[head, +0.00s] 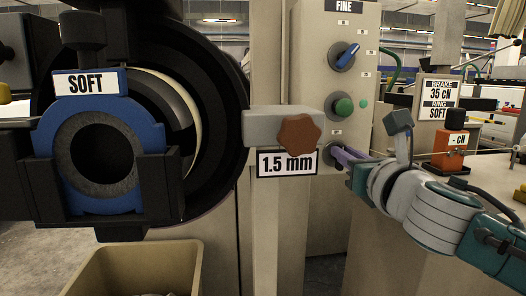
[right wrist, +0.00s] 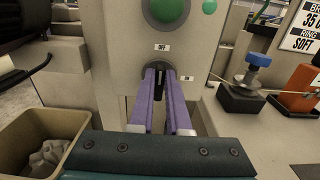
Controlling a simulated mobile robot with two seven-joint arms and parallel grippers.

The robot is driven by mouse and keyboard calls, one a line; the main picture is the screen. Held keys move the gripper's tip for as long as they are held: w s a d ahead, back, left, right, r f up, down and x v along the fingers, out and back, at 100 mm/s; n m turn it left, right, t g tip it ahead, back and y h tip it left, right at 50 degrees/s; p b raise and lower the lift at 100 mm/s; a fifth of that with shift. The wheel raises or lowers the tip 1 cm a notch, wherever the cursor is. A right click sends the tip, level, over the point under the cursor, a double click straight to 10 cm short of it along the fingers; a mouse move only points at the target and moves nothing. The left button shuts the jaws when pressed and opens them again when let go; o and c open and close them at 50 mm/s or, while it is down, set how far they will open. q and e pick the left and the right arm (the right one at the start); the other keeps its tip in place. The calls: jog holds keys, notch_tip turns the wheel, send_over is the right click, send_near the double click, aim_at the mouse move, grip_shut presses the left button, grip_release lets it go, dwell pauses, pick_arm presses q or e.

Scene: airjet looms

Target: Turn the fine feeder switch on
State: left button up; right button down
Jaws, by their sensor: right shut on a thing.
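The fine feeder panel (head: 305,100) is a beige box under a FINE sign (head: 344,6) in the head view. Its lowest control is a black rotary switch (right wrist: 160,80), seen in the right wrist view with an OFF label (right wrist: 162,47) above and an ON label (right wrist: 187,78) to its right. My right gripper (right wrist: 162,78) has its purple fingers on both sides of the switch handle and is shut on it. The handle looks roughly upright, in line with OFF; the fingers partly hide it. In the head view the right gripper (head: 345,155) reaches it from the right. My left gripper is not in view.
A blue knob (head: 347,57) and a green button (head: 344,107) sit above on the panel. A brown knob (head: 299,134) on a grey block is left of my gripper. A beige bin (head: 190,272) stands lower left; an orange block (head: 449,148) is at right.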

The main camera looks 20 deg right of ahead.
dwell(0.4)
jog(key=m, duration=0.6)
jog(key=f+m, duration=0.1)
jog(key=m, duration=0.4)
jog(key=d+m, duration=0.1)
jog(key=m, duration=0.5)
jog(key=shift+s+d+f+m, duration=0.1)
jog(key=shift+s+f+m, duration=0.05)
jog(key=shift+m, duration=0.45)
jog(key=c, duration=0.9)
grip_release()
jog(key=shift+s, duration=0.1)
